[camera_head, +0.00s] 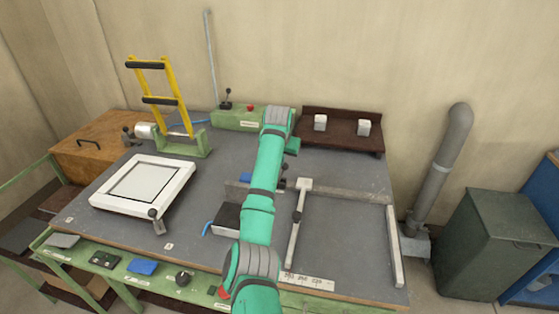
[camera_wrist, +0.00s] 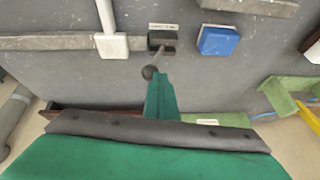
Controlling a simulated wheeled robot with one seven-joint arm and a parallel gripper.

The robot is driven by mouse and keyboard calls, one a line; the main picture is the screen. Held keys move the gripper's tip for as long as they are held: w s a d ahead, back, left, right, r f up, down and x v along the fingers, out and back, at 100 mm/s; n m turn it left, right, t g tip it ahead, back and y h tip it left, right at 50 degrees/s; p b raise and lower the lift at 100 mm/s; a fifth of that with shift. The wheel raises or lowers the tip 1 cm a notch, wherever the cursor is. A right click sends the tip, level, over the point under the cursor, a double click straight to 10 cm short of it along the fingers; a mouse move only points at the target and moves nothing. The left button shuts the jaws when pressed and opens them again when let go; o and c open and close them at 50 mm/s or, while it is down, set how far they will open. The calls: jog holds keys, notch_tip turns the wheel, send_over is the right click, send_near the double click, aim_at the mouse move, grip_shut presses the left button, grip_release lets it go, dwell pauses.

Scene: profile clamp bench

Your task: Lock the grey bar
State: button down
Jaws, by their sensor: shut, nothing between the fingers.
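A long grey bar (camera_head: 350,193) lies across the bench; in the wrist view it (camera_wrist: 60,43) runs from the left edge to a small dark clamp block (camera_wrist: 163,40). A lever with a dark ball knob (camera_wrist: 149,72) sticks out from this block, slanting toward my gripper. My gripper (camera_wrist: 160,76) is shut and empty, with its green fingertips just beside the ball knob; I cannot tell whether they touch. A pale crosspiece (camera_wrist: 111,43) sits over the bar beside the clamp.
A blue block (camera_wrist: 218,40) lies beside the clamp. A white framed panel (camera_head: 180,172) and yellow frame (camera_head: 183,110) stand left; a brown shelf (camera_head: 340,139) with two pale blocks stands behind.

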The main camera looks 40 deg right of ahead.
jog(key=shift+s+d+f, duration=0.15)
jog(key=shift+f, duration=0.1)
jog(key=w+a+v, duration=0.1)
jog(key=w+v, duration=0.1)
jog(key=v, duration=1)
jog(key=shift+w+a+r, duration=0.2)
jog(key=shift+a+r, duration=0.1)
jog(key=shift+r, duration=0.2)
jog(key=shift+w+a, duration=0.1)
jog(key=shift+a, duration=0.1)
jog(key=shift+d, duration=0.15)
